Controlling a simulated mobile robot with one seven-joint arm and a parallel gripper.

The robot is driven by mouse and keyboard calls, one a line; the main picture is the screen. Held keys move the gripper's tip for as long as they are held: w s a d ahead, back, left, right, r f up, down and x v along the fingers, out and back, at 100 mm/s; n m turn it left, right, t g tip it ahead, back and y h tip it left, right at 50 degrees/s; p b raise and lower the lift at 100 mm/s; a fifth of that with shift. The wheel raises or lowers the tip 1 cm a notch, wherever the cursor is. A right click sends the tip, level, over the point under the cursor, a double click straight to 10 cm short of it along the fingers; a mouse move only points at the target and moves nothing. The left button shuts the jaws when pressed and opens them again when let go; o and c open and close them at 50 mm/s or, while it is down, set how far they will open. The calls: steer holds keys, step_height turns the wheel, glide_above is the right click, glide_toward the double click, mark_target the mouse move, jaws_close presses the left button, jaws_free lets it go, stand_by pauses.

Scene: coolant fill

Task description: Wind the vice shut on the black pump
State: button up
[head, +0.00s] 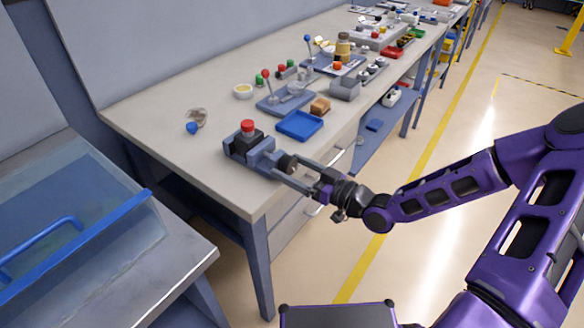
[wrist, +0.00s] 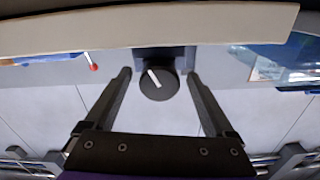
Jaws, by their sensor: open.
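The grey-blue vice (head: 262,157) sits at the near corner of the bench. The black pump (head: 243,141), with a red cap on top, stands upright between the vice's jaws. I cannot tell whether both jaws touch it. The vice's dark round knob (head: 287,163) faces my arm. In the wrist view the knob (wrist: 158,86) carries a white line, tilted slightly. My gripper (head: 294,172) is open at the knob. In the wrist view its fingers (wrist: 159,75) lie on either side of the knob, with gaps showing on both sides. The pump is hidden there.
A blue tray (head: 300,125) and an orange-brown block (head: 320,106) lie behind the vice. A blue-capped item (head: 194,122) lies to its left. Several fixtures with levers crowd the bench (head: 165,95) farther back. The floor beside the bench is clear.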

steer(key=shift+w, duration=0.1)
steer(key=c, duration=1.3)
steer(key=shift+r, duration=0.1)
steer(key=shift+c, duration=0.4)
steer(key=shift+m+p, duration=0.4)
steer(key=shift+m, duration=0.3)
steer(key=o, duration=1.4)
steer(key=v, duration=1.7)
steer(key=shift+d+p, duration=0.1)
steer(key=shift+p, duration=0.25)
